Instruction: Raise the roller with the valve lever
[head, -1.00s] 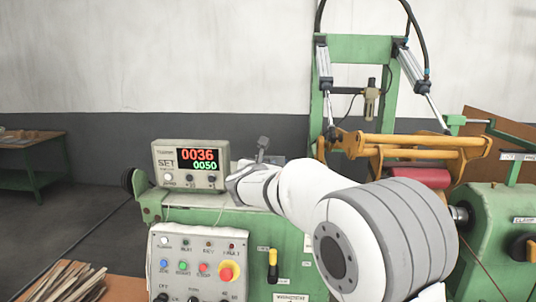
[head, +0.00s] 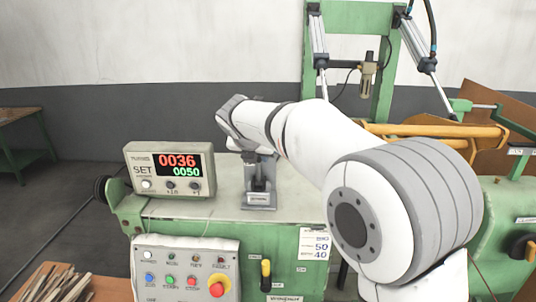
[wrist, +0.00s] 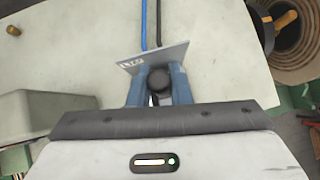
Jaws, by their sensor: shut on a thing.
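The valve (head: 259,200) stands on top of the green cabinet, right of the counter box. Its lever's upper end is hidden by my gripper in the head view. In the wrist view my gripper (wrist: 159,73) has its two blue fingers closed on the dark round knob of the valve lever (wrist: 159,87). A small labelled plate (wrist: 152,57) lies just beyond the fingertips. The yellow roller frame (head: 430,130) is at the right, partly behind my arm; the red roller itself is hidden.
The counter box (head: 170,171) reads 0036 over 0050. A button panel (head: 185,268) with a red stop button and a yellow-handled lever (head: 266,275) are on the cabinet front. Wooden strips (head: 55,285) lie at lower left. A green table (head: 22,140) stands further back.

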